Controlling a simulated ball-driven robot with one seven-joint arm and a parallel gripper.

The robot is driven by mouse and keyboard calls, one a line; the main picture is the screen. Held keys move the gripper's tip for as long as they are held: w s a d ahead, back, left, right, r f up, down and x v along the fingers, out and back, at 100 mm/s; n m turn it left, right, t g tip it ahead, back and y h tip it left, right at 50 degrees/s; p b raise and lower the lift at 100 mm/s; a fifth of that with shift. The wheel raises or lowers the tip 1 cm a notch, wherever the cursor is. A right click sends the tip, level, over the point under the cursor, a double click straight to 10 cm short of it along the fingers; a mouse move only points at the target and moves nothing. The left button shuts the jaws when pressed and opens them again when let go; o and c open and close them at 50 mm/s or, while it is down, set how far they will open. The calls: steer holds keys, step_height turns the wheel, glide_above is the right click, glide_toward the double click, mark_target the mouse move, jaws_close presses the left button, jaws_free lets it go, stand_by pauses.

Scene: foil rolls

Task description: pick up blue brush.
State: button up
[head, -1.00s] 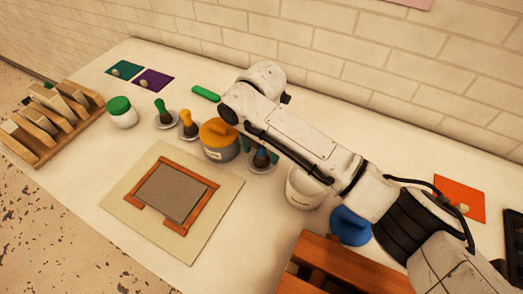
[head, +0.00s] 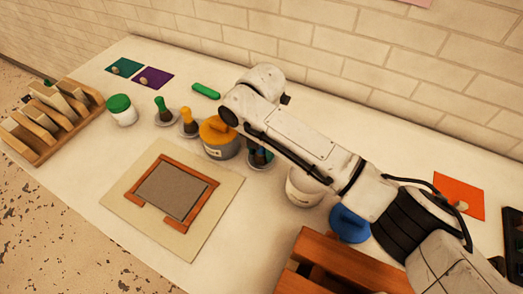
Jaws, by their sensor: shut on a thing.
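The blue brush (head: 259,158) stands at its small dish (head: 262,166), just right of the grey pot with the orange lid. Only a little of the brush shows below my arm. My gripper (head: 260,151) is over it, shut on the brush, with its fingers largely hidden by my forearm. I cannot tell whether the brush has left the dish.
The orange-lidded pot (head: 219,139) is close beside my gripper. A white pot (head: 303,188) and blue lid (head: 349,224) lie right. A framed board (head: 172,193) lies in front.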

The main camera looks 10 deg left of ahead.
steer(key=shift+r, duration=0.45)
step_height(320, 180, up, 2)
steer(key=shift+r+b, duration=0.1)
steer(key=shift+b, duration=0.6)
steer(key=s+d+r+p, duration=0.1)
steer(key=s+d+r, duration=0.2)
steer(key=s+r, duration=0.7)
steer(key=s, duration=0.3)
steer(key=shift+s, duration=0.35)
stand_by(1.0)
